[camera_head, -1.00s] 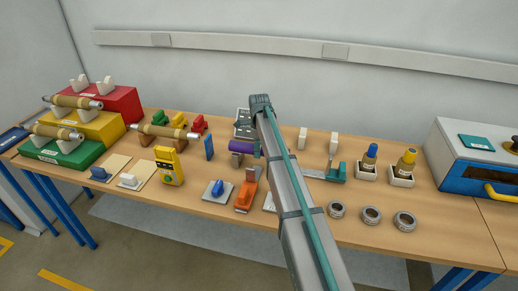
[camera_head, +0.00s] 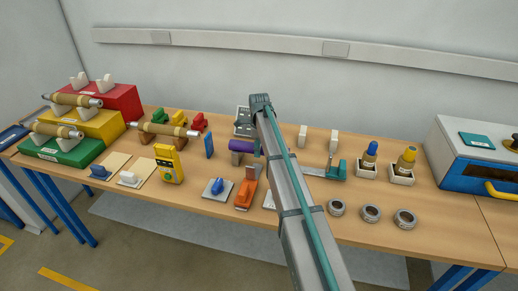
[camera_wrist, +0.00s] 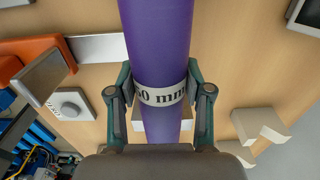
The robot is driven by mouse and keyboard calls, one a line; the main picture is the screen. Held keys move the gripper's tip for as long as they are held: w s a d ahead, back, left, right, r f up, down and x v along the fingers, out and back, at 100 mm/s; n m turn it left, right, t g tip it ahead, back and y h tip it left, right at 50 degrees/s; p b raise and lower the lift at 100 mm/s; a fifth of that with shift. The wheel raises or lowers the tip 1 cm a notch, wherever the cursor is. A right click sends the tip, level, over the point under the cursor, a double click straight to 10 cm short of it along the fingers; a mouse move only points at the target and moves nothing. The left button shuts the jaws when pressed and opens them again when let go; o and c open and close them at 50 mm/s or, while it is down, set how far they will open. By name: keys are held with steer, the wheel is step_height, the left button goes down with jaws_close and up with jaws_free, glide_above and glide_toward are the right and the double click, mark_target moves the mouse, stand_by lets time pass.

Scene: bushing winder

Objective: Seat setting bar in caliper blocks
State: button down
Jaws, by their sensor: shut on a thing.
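A purple bar (camera_head: 241,146), which I take for the setting bar, shows left of my arm in the head view; its right part is hidden. In the wrist view the purple bar (camera_wrist: 156,30) runs top to bottom, with a white "mm" label whose number is partly covered. My gripper (camera_wrist: 159,78) is shut on it at the label, one finger on each side. A pale block (camera_wrist: 188,114) shows partly behind the bar; I cannot tell whether they touch. Another pale block (camera_wrist: 258,124) stands to the right. In the head view two white blocks (camera_head: 302,136) (camera_head: 334,142) stand right of my arm.
An orange tool (camera_head: 246,189) and a blue knob on a plate (camera_head: 217,187) lie in front. A teal tool (camera_head: 336,171), two bottles (camera_head: 369,160) (camera_head: 404,165) and several metal rings (camera_head: 371,213) are right. Coloured stands with bars (camera_head: 65,150) fill the left.

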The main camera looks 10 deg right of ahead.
steer(key=shift+c, duration=2)
jaws_free()
step_height(320, 180, up, 12)
